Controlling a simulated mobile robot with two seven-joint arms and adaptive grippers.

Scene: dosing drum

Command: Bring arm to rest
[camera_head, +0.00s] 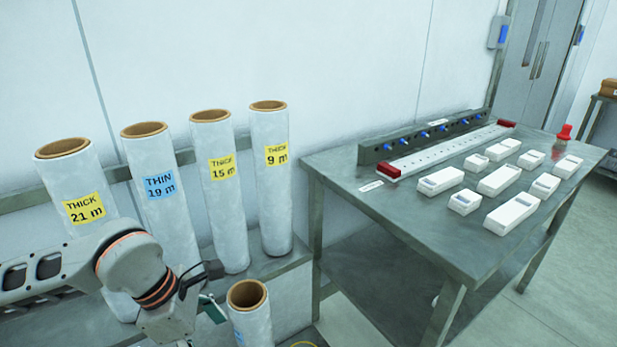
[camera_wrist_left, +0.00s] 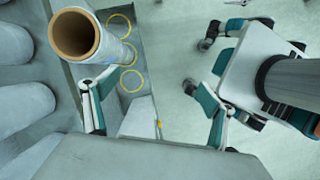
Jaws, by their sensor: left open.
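My left arm comes in from the left in the head view, bent over the low shelf. Its gripper (camera_head: 207,308) is partly cut off by the bottom edge of the head view. In the left wrist view the two teal fingers of the gripper (camera_wrist_left: 155,108) stand wide apart with nothing between them. A short roll (camera_head: 250,322) with a brown core stands just right of the gripper in the head view. It also shows in the left wrist view (camera_wrist_left: 92,42), beyond the left finger and apart from it. My right gripper is in neither view.
Several tall rolls stand along the wall, labelled THICK 21 m (camera_head: 88,180), THIN 19 m (camera_head: 160,165), THICK 15 m (camera_head: 222,200) and THICK 9 m (camera_head: 275,190). A metal table (camera_head: 420,235) at right bears white boxes (camera_head: 510,213) and a red-ended rail (camera_head: 440,150). Open floor lies right.

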